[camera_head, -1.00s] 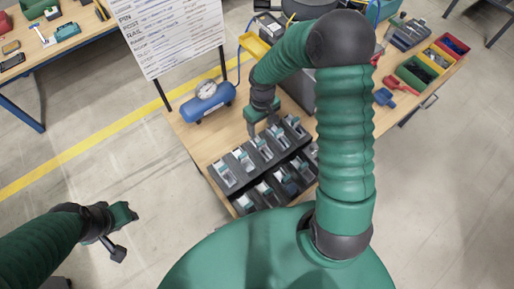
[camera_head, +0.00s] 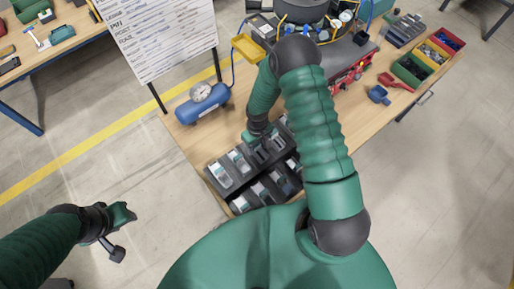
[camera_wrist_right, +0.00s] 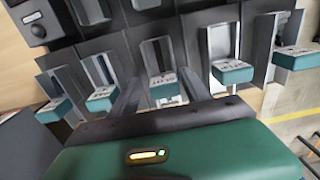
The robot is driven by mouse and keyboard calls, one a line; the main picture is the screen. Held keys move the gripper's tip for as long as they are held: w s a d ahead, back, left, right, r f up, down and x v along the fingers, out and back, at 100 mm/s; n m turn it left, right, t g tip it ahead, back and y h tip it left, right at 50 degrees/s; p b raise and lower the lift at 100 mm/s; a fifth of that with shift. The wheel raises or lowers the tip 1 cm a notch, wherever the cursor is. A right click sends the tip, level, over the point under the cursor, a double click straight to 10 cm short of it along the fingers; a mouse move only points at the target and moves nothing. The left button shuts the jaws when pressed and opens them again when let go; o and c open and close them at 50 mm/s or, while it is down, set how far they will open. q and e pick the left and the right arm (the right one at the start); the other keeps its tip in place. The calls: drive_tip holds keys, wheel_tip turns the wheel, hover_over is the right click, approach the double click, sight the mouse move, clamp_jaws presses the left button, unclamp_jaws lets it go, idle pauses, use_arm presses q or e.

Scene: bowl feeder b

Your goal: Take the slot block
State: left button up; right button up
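A dark two-row rack (camera_head: 211,184) on the bench holds several grey slots with teal-fronted pieces. I cannot tell by its look which piece is the slot block. My right gripper (camera_head: 262,150) is over the back row in the head view, partly hidden by its own wrist. In the right wrist view its two grey fingers (camera_wrist_right: 161,98) stand apart, with one labelled teal-fronted piece (camera_wrist_right: 164,88) showing between and beyond them. Nothing is clearly held.
Behind are a bowl feeder (camera_head: 302,10) and a yellow tray (camera_head: 248,48). Colored bins (camera_head: 412,70) and a blue scoop (camera_head: 379,95) lie at right. Bare bench shows right of my arm.

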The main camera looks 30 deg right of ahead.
drive_tip(key=c, duration=0.5)
drive_tip(key=shift+a+r, duration=0.2)
drive_tip(key=shift+a, duration=0.3)
clamp_jaws()
drive_tip(key=shift+d, duration=0.1)
